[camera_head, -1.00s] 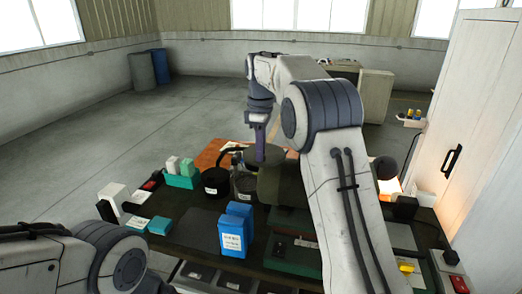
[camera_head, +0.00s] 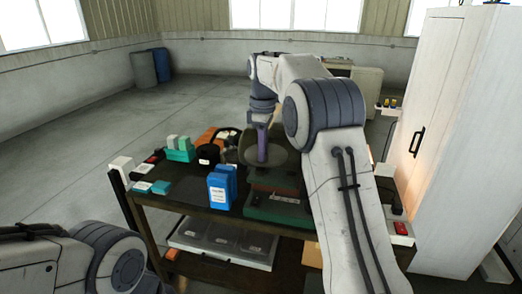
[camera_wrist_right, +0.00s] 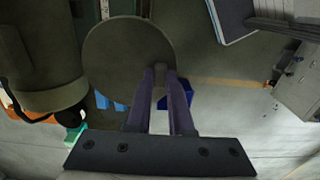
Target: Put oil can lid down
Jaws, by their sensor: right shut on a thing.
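My right gripper (camera_head: 262,150) is shut on the round olive oil can lid (camera_head: 272,160) and holds it above the cart. In the right wrist view the flat disc of the lid (camera_wrist_right: 120,55) reaches out from between the purple fingers (camera_wrist_right: 161,85), gripped by a small knob. The olive oil can (camera_wrist_right: 40,60) shows at the left of that view, apart from the lid. In the head view it is mostly hidden behind the lid and gripper. My left arm is at the lower left; its gripper is out of frame.
The dark cart (camera_head: 180,205) carries blue boxes (camera_head: 219,190), teal blocks (camera_head: 180,153), a dark round container (camera_head: 208,155) and a green case (camera_head: 278,208). A grey tray (camera_head: 205,248) is on its lower shelf. A white cabinet (camera_head: 450,140) stands at the right.

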